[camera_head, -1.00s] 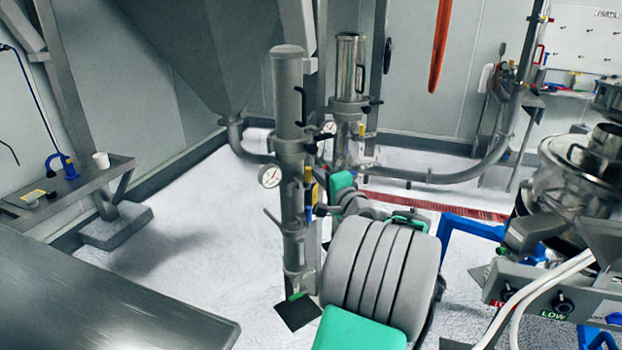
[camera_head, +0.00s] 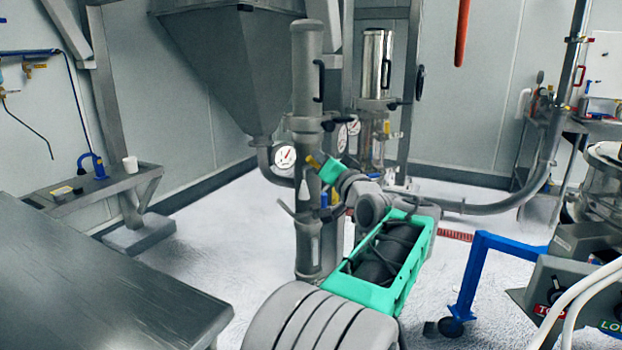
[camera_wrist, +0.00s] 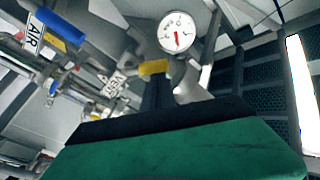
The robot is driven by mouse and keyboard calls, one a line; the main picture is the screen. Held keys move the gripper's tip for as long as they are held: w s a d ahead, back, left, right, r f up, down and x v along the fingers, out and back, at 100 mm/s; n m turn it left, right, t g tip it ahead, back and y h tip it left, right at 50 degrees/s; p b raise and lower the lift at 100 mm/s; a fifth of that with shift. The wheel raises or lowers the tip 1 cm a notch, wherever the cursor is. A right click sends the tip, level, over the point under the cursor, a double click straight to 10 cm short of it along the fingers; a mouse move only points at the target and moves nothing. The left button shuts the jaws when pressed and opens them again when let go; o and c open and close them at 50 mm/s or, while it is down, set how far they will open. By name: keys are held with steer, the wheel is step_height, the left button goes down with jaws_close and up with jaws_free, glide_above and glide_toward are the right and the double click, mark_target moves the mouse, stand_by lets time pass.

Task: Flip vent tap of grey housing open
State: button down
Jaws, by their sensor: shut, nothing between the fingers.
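The grey housing (camera_head: 306,75) is a matte upright cylinder on a pipe stand in the head view, with a round gauge (camera_head: 285,157) at its left. Its yellow-handled tap (camera_head: 312,161) is at the tip of my gripper (camera_head: 322,166). In the wrist view the yellow handle (camera_wrist: 153,67) lies crosswise just beyond the dark fingers (camera_wrist: 157,92) of my shut, empty gripper. Whether they touch cannot be told. A tag reading VENT (camera_wrist: 112,86) hangs to its left. The tap body is partly hidden behind the fingers.
A blue handle (camera_wrist: 61,26) with an AIR tag (camera_wrist: 35,38) is at upper left in the wrist view. A polished housing (camera_head: 376,65) stands right of the grey one. A steel table (camera_head: 100,275) is at front left. A blue frame (camera_head: 480,262) is at right.

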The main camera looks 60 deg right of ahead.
steer(key=n+b, duration=0.1)
steer(key=b, duration=0.1)
steer(key=f+n+b, duration=0.1)
steer(key=n, duration=0.1)
steer(key=a+f+n+b, duration=0.1)
steer(key=b, duration=0.1)
steer(key=shift+w+a+t+y+b, duration=0.1)
steer(key=shift+w+t+y+b, duration=0.2)
steer(key=shift+w, duration=0.05)
steer(key=n+b, duration=0.3)
steer(key=shift+w+a+f+y, duration=0.2)
steer(key=shift+a+y, duration=0.1)
steer(key=shift+b, duration=0.3)
steer(key=s+a+r+p, duration=0.2)
steer(key=s+a+p, duration=0.1)
steer(key=s, duration=0.4)
steer(key=shift+s+a+r, duration=0.25)
steer(key=shift+s+a, duration=0.15)
steer(key=shift+a, duration=0.5)
steer(key=shift+w, duration=0.1)
